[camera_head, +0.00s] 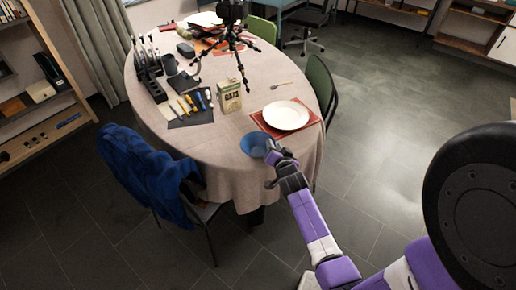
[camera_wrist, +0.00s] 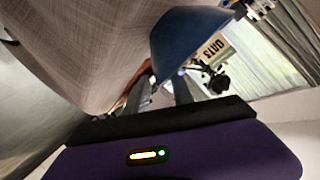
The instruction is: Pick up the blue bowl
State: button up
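The blue bowl (camera_head: 253,145) is at the near edge of the round table, just left of the white plate. My gripper (camera_head: 272,156) is at the bowl's near right side, at the table edge. In the wrist view the bowl (camera_wrist: 184,38) fills the upper middle, with its lower end by my fingertips. My gripper (camera_wrist: 160,90) shows two dark fingers with a gap between them, so it is open. The bowl's rim reaches toward that gap; I cannot tell whether either finger touches it.
The table (camera_head: 225,133) has a pale cloth. The white plate (camera_head: 286,115) lies on a red placemat (camera_head: 314,117). An oats box (camera_head: 229,97) stands behind the bowl. A chair with a blue jacket (camera_head: 148,172) is at the left, and a green chair (camera_head: 321,84) at the right.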

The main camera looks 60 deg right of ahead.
grip_shut()
jog(key=shift+a, duration=0.1)
dwell(1.2)
